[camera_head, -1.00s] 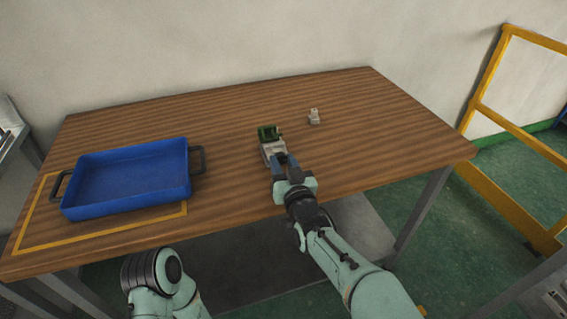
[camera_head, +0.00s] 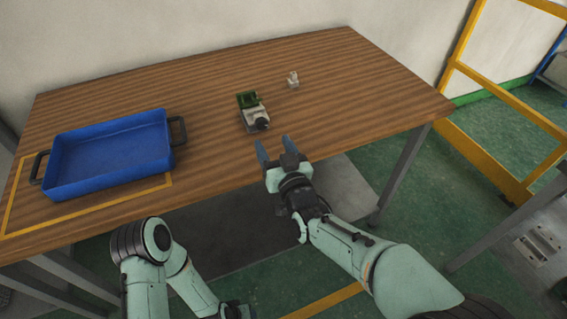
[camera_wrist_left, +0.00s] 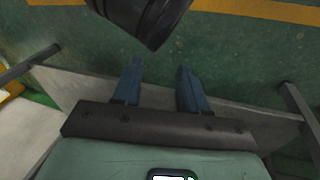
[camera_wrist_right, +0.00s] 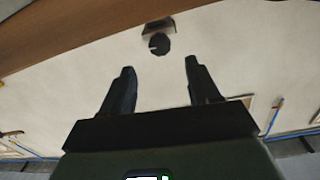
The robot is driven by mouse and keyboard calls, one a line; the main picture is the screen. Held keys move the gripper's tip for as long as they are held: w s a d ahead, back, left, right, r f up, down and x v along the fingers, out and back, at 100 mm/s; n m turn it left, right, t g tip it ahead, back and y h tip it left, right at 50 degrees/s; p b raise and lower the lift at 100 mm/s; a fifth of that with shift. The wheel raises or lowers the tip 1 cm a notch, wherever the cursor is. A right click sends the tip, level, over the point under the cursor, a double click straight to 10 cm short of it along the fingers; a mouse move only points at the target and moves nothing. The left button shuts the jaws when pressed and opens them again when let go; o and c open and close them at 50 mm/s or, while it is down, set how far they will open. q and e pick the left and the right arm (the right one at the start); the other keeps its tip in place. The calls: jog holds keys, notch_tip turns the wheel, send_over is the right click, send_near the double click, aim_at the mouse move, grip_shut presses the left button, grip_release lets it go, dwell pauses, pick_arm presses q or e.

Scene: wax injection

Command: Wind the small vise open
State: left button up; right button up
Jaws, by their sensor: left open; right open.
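The small vise (camera_head: 252,114) stands on the wooden table near its front edge, with a green part at the back, a light grey body and a dark round knob (camera_head: 261,125) facing the front. The knob also shows in the right wrist view (camera_wrist_right: 160,45), ahead of the fingers. Whether the vise jaws are apart is too small to tell. My left gripper (camera_wrist_left: 157,75) is open and empty, low in front of the table.
A blue tray (camera_head: 110,152) with dark handles stands at the table's left, within a yellow outline. A small light grey piece (camera_head: 293,81) sits behind and right of the vise. The wooden table (camera_head: 205,95) is clear around them. A yellow railing (camera_head: 500,120) stands right.

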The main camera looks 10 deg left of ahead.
pick_arm(q)
jog(key=shift+s+d+r+p, duration=0.3)
jog(key=shift+s+r, duration=0.1)
jog(key=shift+s, duration=0.2)
pick_arm(e)
jog(key=v, duration=0.6)
jog(key=shift+s, duration=0.2)
jog(key=shift+d, duration=0.1)
